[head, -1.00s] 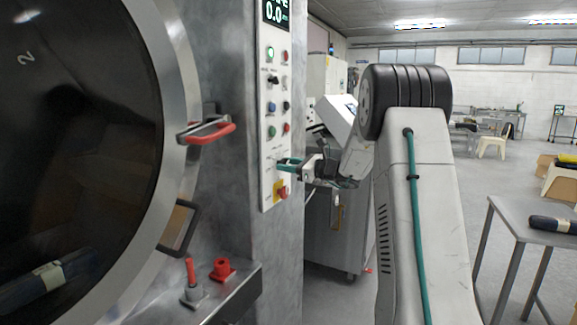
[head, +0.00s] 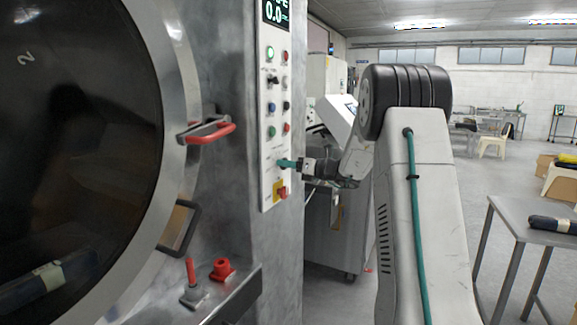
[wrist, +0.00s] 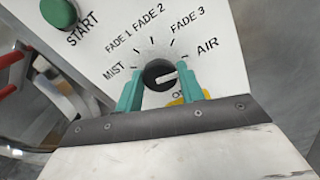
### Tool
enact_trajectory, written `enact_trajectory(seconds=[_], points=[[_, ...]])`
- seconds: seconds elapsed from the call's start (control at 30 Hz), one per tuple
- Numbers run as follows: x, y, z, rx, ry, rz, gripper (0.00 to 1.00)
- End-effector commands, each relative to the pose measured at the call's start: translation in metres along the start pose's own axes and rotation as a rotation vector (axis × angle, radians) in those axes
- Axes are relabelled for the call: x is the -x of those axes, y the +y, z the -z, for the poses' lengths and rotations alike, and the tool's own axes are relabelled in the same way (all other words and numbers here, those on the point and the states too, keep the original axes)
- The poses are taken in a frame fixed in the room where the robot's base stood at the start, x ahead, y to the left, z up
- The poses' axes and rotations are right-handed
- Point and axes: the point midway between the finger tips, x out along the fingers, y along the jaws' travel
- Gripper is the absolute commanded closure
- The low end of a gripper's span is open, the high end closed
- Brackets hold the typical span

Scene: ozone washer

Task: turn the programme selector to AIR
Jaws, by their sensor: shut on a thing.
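The programme selector (wrist: 158,77) is a round black knob with a white pointer bar, seen in the wrist view on a white panel. Labels MIST, FADE 1, FADE 2, FADE 3 and AIR (wrist: 207,47) run around it. The pointer bar points right and slightly up, a little below the direction of AIR. A label below the knob is mostly hidden by the right finger. My gripper (wrist: 160,72) is shut on the knob, with one teal finger on each side. In the head view my gripper (head: 287,163) reaches the panel and hides the selector.
The green START button (wrist: 58,12) is at upper left in the wrist view. A red-and-yellow switch (head: 281,191) sits just below my gripper, with several buttons above. A red door handle (head: 210,131) sticks out left of the panel.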

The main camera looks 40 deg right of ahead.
Motion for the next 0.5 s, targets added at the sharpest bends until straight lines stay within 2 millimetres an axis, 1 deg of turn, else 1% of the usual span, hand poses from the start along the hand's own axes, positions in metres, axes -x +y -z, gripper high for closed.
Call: enact_trajectory(seconds=[0.37, 0.4, 0.47, 0.5], points=[[0.0014, -0.0016, 0.0019, -0.007, 0.002, 0.003, 0.85], [0.0013, -0.0016, 0.0019, -0.007, 0.002, 0.003, 0.56], [0.0012, -0.0014, 0.0018, -0.007, 0.002, 0.003, 0.41], [0.0009, -0.0011, 0.0017, -0.006, 0.002, 0.002, 0.41]])
